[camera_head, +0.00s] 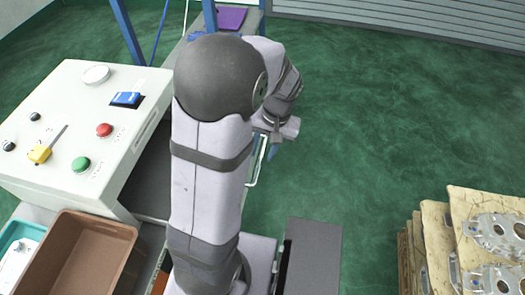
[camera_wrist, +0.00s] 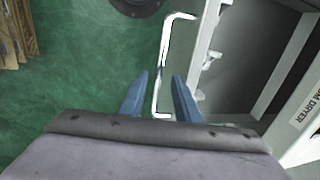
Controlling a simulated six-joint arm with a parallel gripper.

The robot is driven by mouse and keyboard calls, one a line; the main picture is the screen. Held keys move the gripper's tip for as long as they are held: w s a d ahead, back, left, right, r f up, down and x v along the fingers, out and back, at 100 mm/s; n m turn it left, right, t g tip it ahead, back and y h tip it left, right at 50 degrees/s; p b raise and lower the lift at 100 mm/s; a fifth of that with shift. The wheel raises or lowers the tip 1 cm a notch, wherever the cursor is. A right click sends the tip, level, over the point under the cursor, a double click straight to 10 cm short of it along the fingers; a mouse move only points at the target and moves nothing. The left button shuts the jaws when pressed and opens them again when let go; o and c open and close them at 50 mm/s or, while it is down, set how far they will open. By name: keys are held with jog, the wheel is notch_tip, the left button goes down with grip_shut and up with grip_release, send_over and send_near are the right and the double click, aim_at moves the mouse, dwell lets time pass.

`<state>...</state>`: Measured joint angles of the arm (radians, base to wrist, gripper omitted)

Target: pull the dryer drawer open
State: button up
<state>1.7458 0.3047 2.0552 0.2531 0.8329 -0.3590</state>
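The dryer (camera_wrist: 305,112) is a pale housing with "DRYER" lettering at the right of the wrist view. A grey recess (camera_wrist: 255,48) with white fittings shows beside it; I cannot tell how far the drawer is out. The white bar handle (camera_wrist: 166,45) runs lengthwise left of the recess, and part of it also shows in the head view (camera_head: 258,162). My gripper (camera_wrist: 161,80) has two blue fingers spread apart, with the handle between them in the picture. A gap shows on both sides of the bar; contact is not visible. In the head view my arm hides most of the dryer.
A control box (camera_head: 75,130) with red and green buttons stands at left. A brown bin (camera_head: 85,225) and a teal tray (camera_head: 22,235) are below it. Castings (camera_head: 497,235) on cardboard layers (camera_head: 437,240) stand at lower right. The green floor (camera_head: 385,130) between is clear.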

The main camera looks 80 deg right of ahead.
notch_tip(320, 180, up, 6)
jog(key=s+b, duration=0.1)
jog(key=shift+s+r, duration=0.15)
jog(key=shift+r, duration=0.05)
dwell(0.5)
jog(key=w+a+r+n+g+p, duration=0.1)
jog(key=w+a+n+p, duration=0.15)
jog(key=w+a, duration=0.4)
jog(key=w+a+n+p, duration=0.1)
jog(key=w+a+n, duration=0.2)
jog(key=w, duration=0.6)
jog(key=w+a+r+n+g+p, duration=0.1)
jog(key=w+a+n, duration=0.2)
jog(key=w+a, duration=0.3)
jog(key=w+a+n+p, duration=0.1)
jog(key=a+n, duration=0.3)
jog(key=a, duration=0.6)
jog(key=w+a+n+p, duration=0.2)
jog(key=a+n, duration=0.3)
jog(key=a, duration=0.5)
jog(key=shift+w+p, duration=0.15)
jog(key=shift+p, duration=0.65)
notch_tip(320, 180, down, 5)
jog(key=b, duration=0.5)
jog(key=shift+r, duration=0.15)
